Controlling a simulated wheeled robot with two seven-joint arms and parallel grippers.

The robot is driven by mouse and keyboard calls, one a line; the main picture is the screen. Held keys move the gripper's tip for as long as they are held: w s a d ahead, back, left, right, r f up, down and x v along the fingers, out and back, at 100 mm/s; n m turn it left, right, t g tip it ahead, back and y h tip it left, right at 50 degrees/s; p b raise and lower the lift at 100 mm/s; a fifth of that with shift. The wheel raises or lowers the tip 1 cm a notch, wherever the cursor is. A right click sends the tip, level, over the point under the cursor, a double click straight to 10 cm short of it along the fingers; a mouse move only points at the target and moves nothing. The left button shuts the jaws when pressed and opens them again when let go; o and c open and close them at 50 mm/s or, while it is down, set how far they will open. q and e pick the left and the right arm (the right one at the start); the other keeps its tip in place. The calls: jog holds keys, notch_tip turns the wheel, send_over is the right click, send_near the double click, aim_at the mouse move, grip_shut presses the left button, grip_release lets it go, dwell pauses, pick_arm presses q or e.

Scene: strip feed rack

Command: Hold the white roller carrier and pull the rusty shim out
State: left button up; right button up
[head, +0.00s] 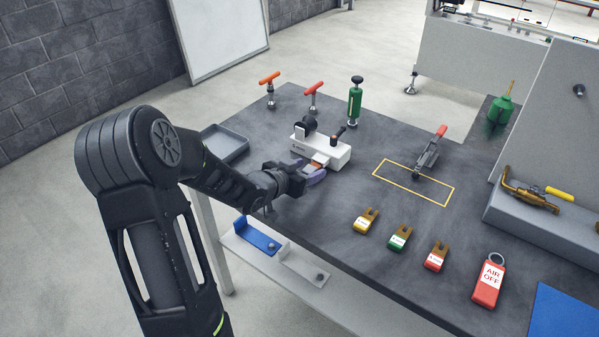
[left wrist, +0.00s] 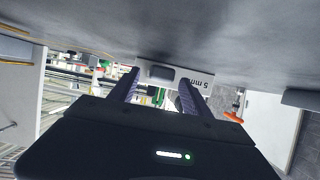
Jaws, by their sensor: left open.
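The white roller carrier (head: 338,156) stands on the dark bench, with a black roller and a black-knobbed lever on top. A small rusty-orange piece, seemingly the shim (head: 319,163), shows at its front low edge. My left gripper (head: 316,175) is open right in front of this piece, its purple-grey fingers pointing at the carrier. In the left wrist view the open fingers (left wrist: 158,88) frame a white face marked "5 mm" (left wrist: 198,78) with a dark patch beside it. Whether the fingers touch the shim cannot be told. My right gripper is out of view.
A grey tray (head: 226,144) lies left of the carrier. Red-handled clamps (head: 313,93) and a green cylinder (head: 354,103) stand behind it. A toggle clamp (head: 430,153) stands by a yellow outlined area. Several fork-shaped tags, including a green one (head: 399,237), lie along the front.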

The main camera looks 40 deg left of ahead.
pick_arm(q)
jog(key=shift+w+f, duration=0.15)
jog(key=shift+w, duration=0.2)
jog(key=shift+c, duration=0.5)
grip_shut()
jog(key=shift+o, duration=0.5)
grip_release()
jog(key=v, duration=0.8)
